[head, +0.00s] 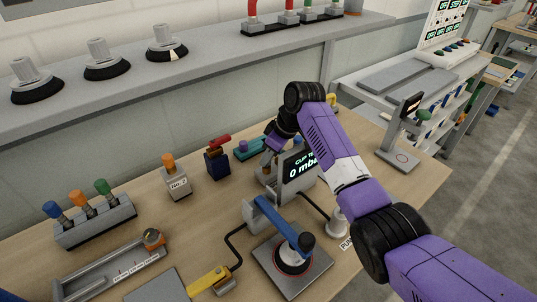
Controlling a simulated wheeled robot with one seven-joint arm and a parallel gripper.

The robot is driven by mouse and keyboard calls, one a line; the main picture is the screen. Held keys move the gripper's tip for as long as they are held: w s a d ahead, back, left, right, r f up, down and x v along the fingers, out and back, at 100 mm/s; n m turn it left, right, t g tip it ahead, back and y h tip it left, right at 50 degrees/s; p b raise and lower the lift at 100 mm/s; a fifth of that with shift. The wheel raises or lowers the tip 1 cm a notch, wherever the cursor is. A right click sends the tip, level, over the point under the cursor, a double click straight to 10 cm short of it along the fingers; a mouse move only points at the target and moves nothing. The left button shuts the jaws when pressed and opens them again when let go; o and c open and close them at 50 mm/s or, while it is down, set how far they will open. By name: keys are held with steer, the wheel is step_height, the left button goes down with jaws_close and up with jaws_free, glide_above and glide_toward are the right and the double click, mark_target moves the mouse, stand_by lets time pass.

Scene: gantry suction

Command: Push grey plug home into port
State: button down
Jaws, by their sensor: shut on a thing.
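My gripper (271,148) points down beside the grey display unit (297,172), at its left rear. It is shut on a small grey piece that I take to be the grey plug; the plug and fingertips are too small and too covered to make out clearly. The port is not clearly visible; the area under the gripper is partly hidden by the display unit. I cannot tell how deep the plug sits. The display reads "0 mbar", with its heading partly covered by my arm.
A teal piece (222,154), a dark blue block with a red top (217,162) and an orange-topped grey block (175,181) stand left of the gripper. A blue-levered device (283,228) on a plate stands in front. A grey shelf (200,80) runs behind the wooden bench.

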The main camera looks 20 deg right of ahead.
steer(key=shift+r+p, duration=0.9)
steer(key=shift+r, duration=0.1)
steer(key=shift+p, duration=0.5)
stand_by(1.2)
steer(key=shift+f+b, duration=0.55)
steer(key=shift+f, duration=0.55)
steer(key=shift+r, duration=0.15)
stand_by(0.3)
steer(key=shift+r+p, duration=0.55)
steer(key=shift+p, duration=0.15)
steer(key=shift+p, duration=0.4)
stand_by(1.2)
steer(key=shift+f+b, duration=0.4)
steer(key=shift+f, duration=0.2)
steer(key=c, duration=1.1)
jaws_free()
